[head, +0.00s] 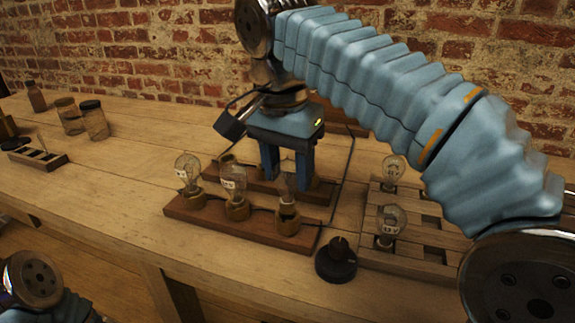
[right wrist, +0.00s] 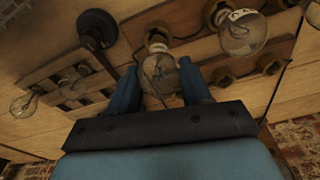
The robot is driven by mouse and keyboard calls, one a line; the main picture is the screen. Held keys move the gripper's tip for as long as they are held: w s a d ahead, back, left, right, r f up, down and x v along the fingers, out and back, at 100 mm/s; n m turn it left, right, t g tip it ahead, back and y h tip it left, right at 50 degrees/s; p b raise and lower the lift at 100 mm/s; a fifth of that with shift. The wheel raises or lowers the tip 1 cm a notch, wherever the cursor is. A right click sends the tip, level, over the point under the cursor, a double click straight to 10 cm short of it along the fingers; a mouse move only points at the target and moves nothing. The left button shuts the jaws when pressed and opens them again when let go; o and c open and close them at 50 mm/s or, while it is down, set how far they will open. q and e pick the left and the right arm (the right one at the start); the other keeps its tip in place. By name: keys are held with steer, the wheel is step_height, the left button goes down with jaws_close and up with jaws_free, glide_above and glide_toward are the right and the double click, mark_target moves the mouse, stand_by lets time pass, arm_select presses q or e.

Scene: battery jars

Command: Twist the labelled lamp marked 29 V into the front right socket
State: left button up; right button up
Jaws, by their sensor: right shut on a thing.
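My right gripper (head: 288,176) points down over the front right socket (head: 288,222), shut on a clear glass lamp (head: 287,186). In the right wrist view the lamp (right wrist: 160,74) sits between the two blue fingers, its base end at a brass socket (right wrist: 156,38). The lamp stands about upright at the socket; I cannot tell how deeply it is seated. Its label is not legible. On the same front wooden board (head: 185,208), two labelled lamps stand in the left socket (head: 188,168) and middle socket (head: 235,180). My left gripper is out of view.
A back board (head: 325,193) with brass sockets lies behind. A wooden rack (head: 425,262) at right holds two lamps (head: 393,167) (head: 390,220). A black knob (head: 337,262) stands near the front edge. Jars (head: 94,120) stand at far left. The left tabletop is mostly clear.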

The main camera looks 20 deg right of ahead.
steer(key=shift+f+b, duration=1)
steer(key=shift+f, duration=0.25)
stand_by(0.9)
steer(key=m, duration=0.4)
steer(key=shift+m, duration=0.3)
steer(key=shift+m+g, duration=0.4)
steer(key=shift+m, duration=0.5)
steer(key=m, duration=0.6)
steer(key=shift+s+g, duration=0.1)
steer(key=shift+g, duration=0.2)
steer(key=shift+m, duration=0.3)
